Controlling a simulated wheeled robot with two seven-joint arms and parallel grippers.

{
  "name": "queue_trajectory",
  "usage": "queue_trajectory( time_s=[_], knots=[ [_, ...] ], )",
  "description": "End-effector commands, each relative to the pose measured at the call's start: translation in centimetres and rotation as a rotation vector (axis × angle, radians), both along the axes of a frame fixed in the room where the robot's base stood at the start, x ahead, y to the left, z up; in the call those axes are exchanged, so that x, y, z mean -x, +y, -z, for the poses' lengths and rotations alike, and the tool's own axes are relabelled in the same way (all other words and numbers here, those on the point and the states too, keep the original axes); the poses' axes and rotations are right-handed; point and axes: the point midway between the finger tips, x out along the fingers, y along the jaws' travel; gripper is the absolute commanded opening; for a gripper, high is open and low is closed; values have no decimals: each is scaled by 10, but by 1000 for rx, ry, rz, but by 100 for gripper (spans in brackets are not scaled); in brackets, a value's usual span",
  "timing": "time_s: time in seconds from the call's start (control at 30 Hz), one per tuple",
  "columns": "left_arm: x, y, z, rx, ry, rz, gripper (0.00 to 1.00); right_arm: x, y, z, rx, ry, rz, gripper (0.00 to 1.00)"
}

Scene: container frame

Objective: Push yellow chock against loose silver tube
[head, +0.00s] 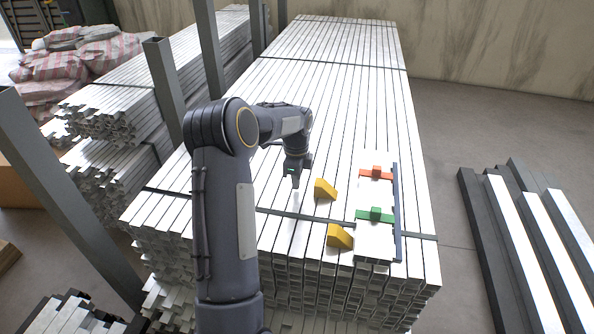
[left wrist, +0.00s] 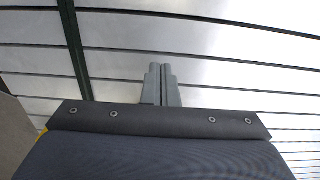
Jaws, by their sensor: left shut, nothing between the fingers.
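Two yellow chocks lie on top of the silver tube stack: the far chock (head: 325,189) and the near chock (head: 339,237). To their right, silver tubing (head: 374,194) lies raised on the stack; I cannot tell its separate tubes apart. The chocks' exact contact with it is unclear. My left gripper (head: 295,184) points down just left of the far chock, apart from it. Its fingers (left wrist: 161,84) are together and empty in the left wrist view, above the tubes. A sliver of yellow (left wrist: 43,131) shows at that view's left. My right gripper is out of view.
An orange clamp (head: 376,173) and a green clamp (head: 375,215) sit across the raised tubing, beside a dark blue bar (head: 397,212). Dark straps (head: 330,220) cross the stack. Grey posts (head: 165,88) stand at left. The stack top (head: 330,100) beyond is clear.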

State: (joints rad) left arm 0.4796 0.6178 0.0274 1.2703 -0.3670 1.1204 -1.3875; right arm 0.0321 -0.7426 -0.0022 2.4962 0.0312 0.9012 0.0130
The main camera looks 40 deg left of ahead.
Motion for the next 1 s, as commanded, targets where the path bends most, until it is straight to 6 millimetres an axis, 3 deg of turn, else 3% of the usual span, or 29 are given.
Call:
queue_trajectory(
  time_s=[0.03,0.3,0.77,1.0],
  knots=[
    [-1,-2,11,1,2,2,0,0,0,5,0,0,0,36],
    [-17,-32,5,0,-1,0,0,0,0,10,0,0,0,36],
    [-21,-38,3,0,0,0,0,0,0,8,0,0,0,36],
    [-42,-77,1,2,1,4,0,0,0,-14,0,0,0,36]
  ],
)
